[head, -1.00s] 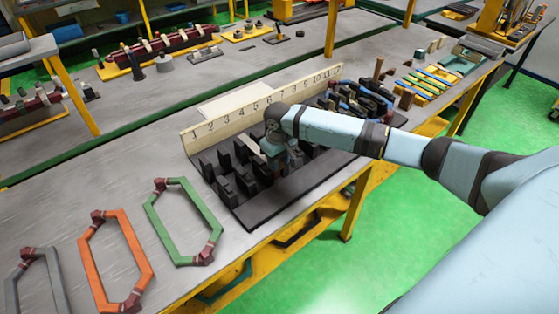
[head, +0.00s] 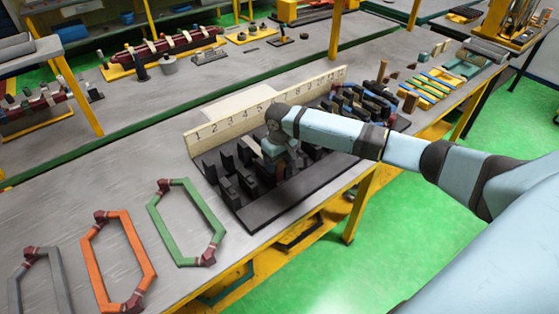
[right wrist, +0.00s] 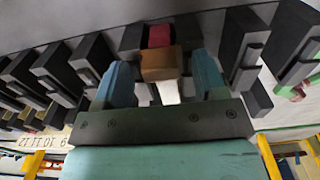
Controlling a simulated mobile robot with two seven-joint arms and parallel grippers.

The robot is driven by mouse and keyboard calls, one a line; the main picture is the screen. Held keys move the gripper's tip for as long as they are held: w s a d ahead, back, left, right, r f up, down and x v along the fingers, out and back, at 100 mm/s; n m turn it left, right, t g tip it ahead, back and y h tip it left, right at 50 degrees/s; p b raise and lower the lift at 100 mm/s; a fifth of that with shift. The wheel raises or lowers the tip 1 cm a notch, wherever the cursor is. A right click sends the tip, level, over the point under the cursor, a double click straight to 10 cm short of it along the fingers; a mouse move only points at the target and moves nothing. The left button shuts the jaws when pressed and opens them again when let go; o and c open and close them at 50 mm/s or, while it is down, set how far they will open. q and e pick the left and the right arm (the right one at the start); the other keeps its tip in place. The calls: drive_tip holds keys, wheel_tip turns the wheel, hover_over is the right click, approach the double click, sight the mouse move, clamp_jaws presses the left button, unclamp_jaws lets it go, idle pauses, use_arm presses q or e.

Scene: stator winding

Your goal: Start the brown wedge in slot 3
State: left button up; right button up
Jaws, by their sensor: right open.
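My right gripper (head: 280,160) is low among the black teeth of the stator block (head: 300,196), in front of the number board (head: 218,128) near its middle numbers. In the right wrist view its two teal fingers (right wrist: 162,78) are apart. The brown wedge (right wrist: 160,64) lies between the fingertips, with a gap visible on each side. A dark red piece (right wrist: 159,36) shows just behind the wedge, and a pale strip (right wrist: 169,93) shows below it. The slot's own number cannot be read here. My left gripper is not in view.
Black teeth (right wrist: 242,45) stand close on both sides of the right fingers. Green (head: 186,222), orange (head: 118,258) and grey (head: 40,280) coils lie on the table at left. Blue and yellow strips (head: 432,82) lie to the right.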

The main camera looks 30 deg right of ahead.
wheel_tip(320, 180, up, 14)
drive_tip(key=b, duration=0.1)
drive_tip(key=s+a+f+n+t+y, duration=0.2)
drive_tip(key=s+a+f+n, duration=0.1)
drive_tip(key=s+a+f, duration=1.15)
drive_tip(key=s+d+r+m+t+h, duration=0.1)
drive_tip(key=s+d, duration=0.1)
drive_tip(key=s, duration=0.8)
drive_tip(key=s+d+r+m+t+h, duration=0.1)
drive_tip(key=s+d, duration=0.1)
drive_tip(key=s, duration=0.8)
drive_tip(key=w+a+f+t+y, duration=0.1)
drive_tip(key=w+a+f+t, duration=0.2)
drive_tip(key=f, duration=0.3)
drive_tip(key=w+a+f+n+t+y+p, duration=0.1)
drive_tip(key=w+a+f+t+y, duration=0.1)
drive_tip(key=f, duration=0.3)
drive_tip(key=shift+w+a+f+t, duration=0.4)
drive_tip(key=shift+a+t, duration=0.25)
drive_tip(key=shift+t, duration=0.25)
